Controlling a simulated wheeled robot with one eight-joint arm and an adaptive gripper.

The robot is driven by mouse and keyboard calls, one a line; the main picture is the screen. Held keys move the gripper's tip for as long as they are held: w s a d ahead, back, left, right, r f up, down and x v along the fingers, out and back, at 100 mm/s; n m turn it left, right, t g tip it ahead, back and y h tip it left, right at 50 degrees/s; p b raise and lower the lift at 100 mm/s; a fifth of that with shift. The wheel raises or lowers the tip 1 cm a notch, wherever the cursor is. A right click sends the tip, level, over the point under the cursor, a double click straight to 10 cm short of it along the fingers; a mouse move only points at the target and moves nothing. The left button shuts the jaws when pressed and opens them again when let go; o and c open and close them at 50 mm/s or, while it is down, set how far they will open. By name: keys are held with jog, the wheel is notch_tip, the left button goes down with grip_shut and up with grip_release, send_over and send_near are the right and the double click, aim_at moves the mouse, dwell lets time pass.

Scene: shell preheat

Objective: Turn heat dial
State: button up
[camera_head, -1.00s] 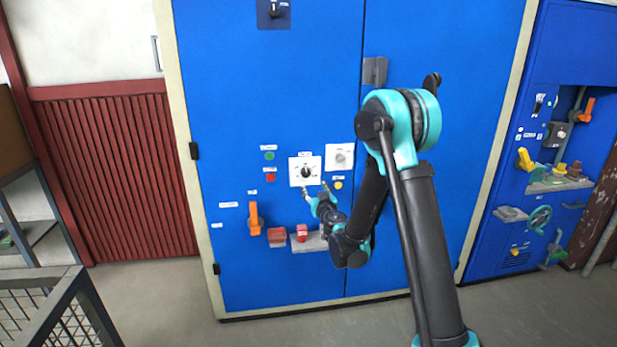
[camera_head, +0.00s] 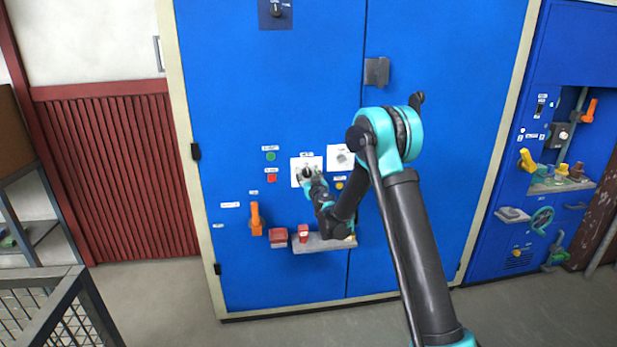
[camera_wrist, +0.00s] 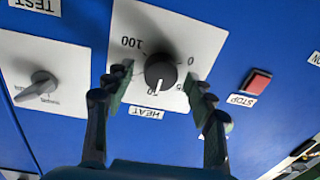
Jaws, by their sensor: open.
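The heat dial (camera_wrist: 160,72) is a round black knob with a white pointer line on a white plate (camera_wrist: 185,32) marked with numbers and a HEAT label. In the wrist view it appears upside down, with the pointer toward the bottom of the picture. In the head view the dial (camera_head: 306,173) is on the blue cabinet, partly behind my gripper. My gripper (camera_wrist: 163,82) is open, one finger on each side of the knob. It also shows at the dial in the head view (camera_head: 306,178). I cannot tell whether the fingers touch the knob.
A grey TEST selector (camera_wrist: 43,84) is beside the dial, and a red STOP button (camera_wrist: 257,82) is on the other side. An orange lever (camera_head: 255,218) and red blocks (camera_head: 278,236) by a small shelf (camera_head: 325,243) are below. A second blue cabinet (camera_head: 515,200) stands right.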

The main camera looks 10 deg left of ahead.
jog(key=c, duration=1.2)
jog(key=shift+o, duration=0.2)
